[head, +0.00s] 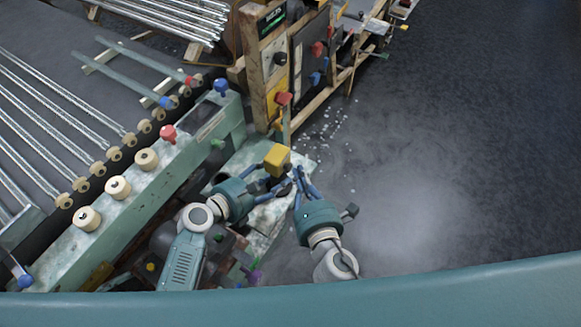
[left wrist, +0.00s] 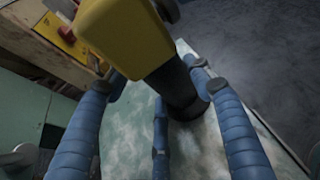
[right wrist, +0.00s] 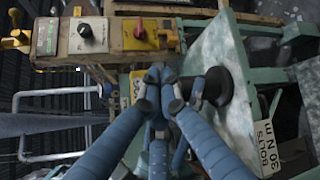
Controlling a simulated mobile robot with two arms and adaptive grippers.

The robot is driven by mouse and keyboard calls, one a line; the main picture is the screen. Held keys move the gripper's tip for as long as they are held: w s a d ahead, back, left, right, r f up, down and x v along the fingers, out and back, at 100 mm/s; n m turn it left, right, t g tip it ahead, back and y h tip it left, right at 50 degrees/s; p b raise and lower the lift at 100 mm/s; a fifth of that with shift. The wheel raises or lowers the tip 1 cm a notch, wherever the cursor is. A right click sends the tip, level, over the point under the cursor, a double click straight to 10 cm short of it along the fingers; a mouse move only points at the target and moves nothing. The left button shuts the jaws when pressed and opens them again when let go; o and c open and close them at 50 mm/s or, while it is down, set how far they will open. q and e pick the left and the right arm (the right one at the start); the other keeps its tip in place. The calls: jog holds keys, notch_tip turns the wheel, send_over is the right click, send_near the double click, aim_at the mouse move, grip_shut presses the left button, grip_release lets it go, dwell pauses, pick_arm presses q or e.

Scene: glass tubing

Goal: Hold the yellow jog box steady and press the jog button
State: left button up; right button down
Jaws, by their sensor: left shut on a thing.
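The yellow jog box (head: 277,159) sits on a dark stem above the pale worktop; it fills the top of the left wrist view (left wrist: 125,35). My left gripper (head: 268,187) is shut on the dark stem (left wrist: 180,95) under the yellow part, its blue fingers on both sides. My right gripper (head: 298,176) is close to the box's right side, its fingertips drawn together; they also meet in the right wrist view (right wrist: 160,88). The jog button cannot be made out. Whether the right fingertips touch the box is hidden.
A wooden panel with a black knob (right wrist: 86,31) and a red button (right wrist: 139,33) stands behind. A green rail (head: 150,190) with cream rollers and glass tubes lies left. The dark floor at right is open, with scattered shards nearby.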

jog(key=shift+w+a, duration=0.3)
jog(key=shift+a, duration=0.1)
dwell(0.8)
pick_arm(q)
jog(key=shift+d, duration=0.1)
pick_arm(e)
jog(key=shift+s+d, duration=0.55)
jog(key=shift+d, duration=0.2)
jog(key=shift+s+d, duration=0.1)
jog(key=s+d, duration=0.1)
jog(key=d, duration=0.1)
jog(key=s+d, duration=0.1)
jog(key=d, duration=0.1)
jog(key=shift+s, duration=0.4)
jog(key=shift+a, duration=0.1)
dwell(1.4)
pick_arm(q)
jog(key=o, duration=1.5)
